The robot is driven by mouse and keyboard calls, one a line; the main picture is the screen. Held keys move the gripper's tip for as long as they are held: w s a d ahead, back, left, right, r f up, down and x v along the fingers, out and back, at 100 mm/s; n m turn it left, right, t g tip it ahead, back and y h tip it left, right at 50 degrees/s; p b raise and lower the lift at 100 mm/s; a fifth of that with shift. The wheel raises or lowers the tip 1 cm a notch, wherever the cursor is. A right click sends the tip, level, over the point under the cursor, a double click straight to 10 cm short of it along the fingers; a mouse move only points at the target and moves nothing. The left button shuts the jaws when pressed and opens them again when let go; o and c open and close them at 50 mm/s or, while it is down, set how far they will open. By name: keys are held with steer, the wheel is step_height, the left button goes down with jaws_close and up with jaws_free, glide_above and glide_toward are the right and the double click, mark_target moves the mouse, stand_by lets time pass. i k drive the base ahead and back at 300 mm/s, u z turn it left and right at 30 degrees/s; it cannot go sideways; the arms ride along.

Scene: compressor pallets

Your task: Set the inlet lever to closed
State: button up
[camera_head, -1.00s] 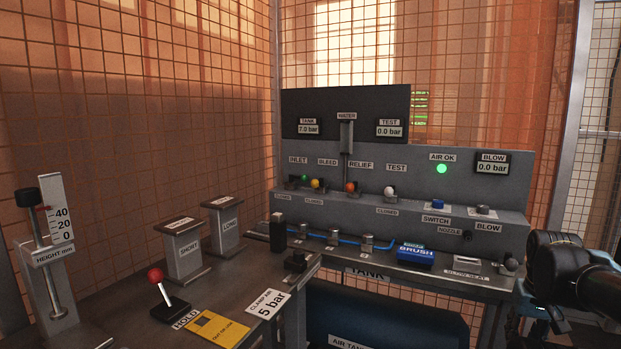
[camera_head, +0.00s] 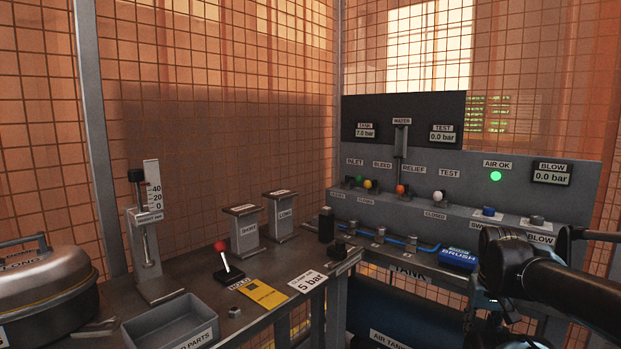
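A CLOSED-type label below the row is too small to read for this lever. My dark arm (camera_head: 560,290) reaches in from the right edge, in front of the panel's right side and well away from the lever. I cannot make out fingertips at its end, nor whether the gripper is open or shut.
Yellow (camera_head: 370,185), orange (camera_head: 402,190) and white (camera_head: 439,197) knobs stand right of the inlet lever. The tank display (camera_head: 367,130) reads 7.0 bar. A red-knobbed hold lever (camera_head: 220,247), grey parts tray (camera_head: 172,325) and height gauge (camera_head: 147,230) occupy the left bench.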

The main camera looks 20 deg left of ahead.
mark_target(358, 180)
steer(key=u, duration=0.9)
steer(key=i, duration=0.4)
